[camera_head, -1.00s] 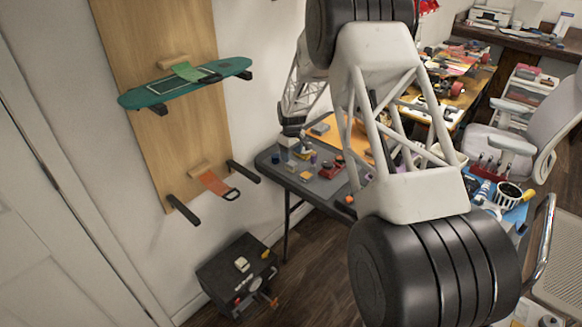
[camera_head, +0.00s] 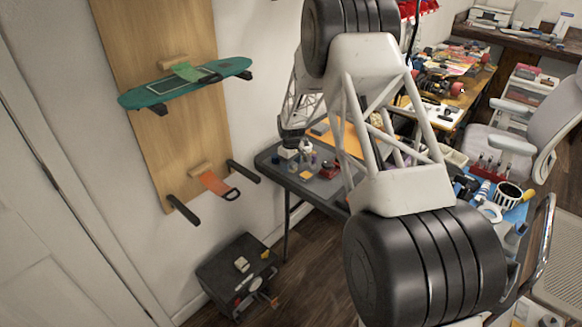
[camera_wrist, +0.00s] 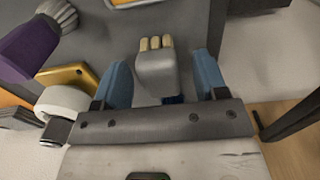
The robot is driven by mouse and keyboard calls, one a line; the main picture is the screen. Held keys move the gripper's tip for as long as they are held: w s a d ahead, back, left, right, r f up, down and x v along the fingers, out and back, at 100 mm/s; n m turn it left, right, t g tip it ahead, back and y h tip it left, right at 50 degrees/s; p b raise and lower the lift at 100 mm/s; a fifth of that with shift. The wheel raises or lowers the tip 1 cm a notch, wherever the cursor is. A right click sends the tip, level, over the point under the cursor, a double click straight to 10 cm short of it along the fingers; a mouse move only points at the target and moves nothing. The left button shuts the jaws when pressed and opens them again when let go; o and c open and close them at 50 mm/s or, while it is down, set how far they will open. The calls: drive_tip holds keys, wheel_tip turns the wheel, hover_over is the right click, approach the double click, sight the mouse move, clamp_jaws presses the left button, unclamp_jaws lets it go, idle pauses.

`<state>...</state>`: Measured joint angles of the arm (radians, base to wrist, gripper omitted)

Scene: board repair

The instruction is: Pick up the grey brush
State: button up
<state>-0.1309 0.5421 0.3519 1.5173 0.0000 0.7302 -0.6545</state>
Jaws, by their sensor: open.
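A grey block-like piece with cream tips, which looks like the grey brush (camera_wrist: 157,74), is in the wrist view. It lies between the two blue fingers of my gripper (camera_wrist: 162,66), with gaps on both sides. The fingers are open and do not appear to touch it. Its lower end is hidden behind the gripper's bar.
A purple object (camera_wrist: 29,46), grey bristles (camera_wrist: 58,13), a yellow-orange piece (camera_wrist: 68,75) and a white round piece (camera_wrist: 63,101) lie close on the left in the wrist view. A red item (camera_head: 329,169) stands on the table. A black box (camera_head: 237,272) is on the floor.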

sight(291, 164)
idle(0.3)
drive_tip(key=c, duration=1)
drive_tip(key=shift+r, duration=0.2)
drive_tip(key=shift+r, duration=0.5)
drive_tip(key=shift+s+r, duration=0.2)
drive_tip(key=shift+r, duration=0.4)
drive_tip(key=shift+s+r, duration=0.2)
drive_tip(key=shift+r, duration=0.35)
drive_tip(key=s, duration=0.5)
drive_tip(key=s+d+r, duration=0.1)
drive_tip(key=s, duration=0.4)
drive_tip(key=s+d, duration=0.1)
drive_tip(key=s, duration=0.4)
drive_tip(key=shift+r, duration=0.15)
